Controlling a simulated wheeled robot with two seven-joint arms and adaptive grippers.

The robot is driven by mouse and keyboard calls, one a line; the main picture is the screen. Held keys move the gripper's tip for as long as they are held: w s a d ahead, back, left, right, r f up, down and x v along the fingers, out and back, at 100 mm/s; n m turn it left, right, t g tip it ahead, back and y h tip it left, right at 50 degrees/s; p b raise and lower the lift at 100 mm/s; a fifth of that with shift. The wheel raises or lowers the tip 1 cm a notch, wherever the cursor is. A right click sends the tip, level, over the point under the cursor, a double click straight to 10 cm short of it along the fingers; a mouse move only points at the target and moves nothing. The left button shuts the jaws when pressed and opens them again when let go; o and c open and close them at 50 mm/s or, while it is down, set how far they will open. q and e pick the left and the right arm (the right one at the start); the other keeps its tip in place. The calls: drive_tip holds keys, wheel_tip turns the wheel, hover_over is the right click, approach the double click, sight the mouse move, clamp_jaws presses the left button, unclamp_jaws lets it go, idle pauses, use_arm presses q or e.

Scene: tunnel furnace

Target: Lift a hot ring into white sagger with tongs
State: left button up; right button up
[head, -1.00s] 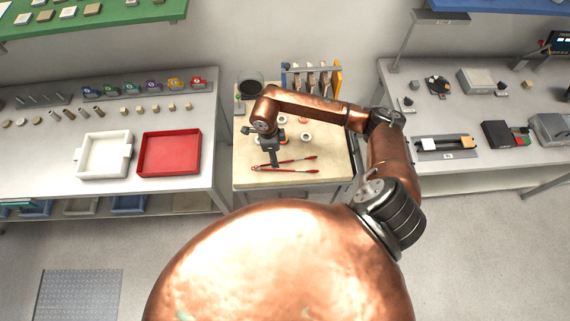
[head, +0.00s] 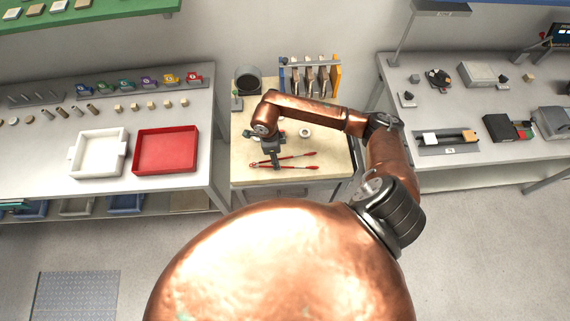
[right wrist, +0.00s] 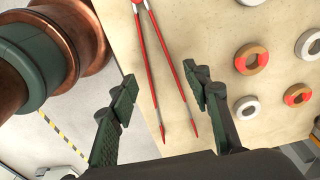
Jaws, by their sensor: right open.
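The tongs (head: 290,159) with red handles lie on the middle table. My right gripper (right wrist: 160,74) is open above them; in the right wrist view the red handles (right wrist: 174,62) run between its fingers, with no visible grip on them. To their right lie several rings: two with orange-red patches, one (right wrist: 251,58) farther up and one (right wrist: 297,95) lower, and plain white ones such as this one (right wrist: 247,107). One white ring (head: 304,132) shows in the head view; my arm hides others. The white sagger (head: 78,166) is a square tray on the left bench. My left gripper is out of view.
A red tray (head: 137,168) sits right of the white sagger. A dark round pot (head: 247,80) and a rack (head: 311,75) stand at the middle table's back. A floor gap separates this table from the right bench (head: 440,110), which holds several devices.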

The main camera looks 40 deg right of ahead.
drive_tip(key=shift+d+f+b, duration=0.15)
drive_tip(key=shift+f+b, duration=1.1)
drive_tip(key=shift+f, duration=0.65)
drive_tip(key=shift+c, duration=0.3)
drive_tip(key=c, duration=0.6)
drive_tip(key=shift+c, duration=0.2)
drive_tip(key=shift+r, duration=0.1)
wheel_tip(320, 180, up, 12)
drive_tip(key=p, duration=0.6)
drive_tip(key=shift+p, duration=0.4)
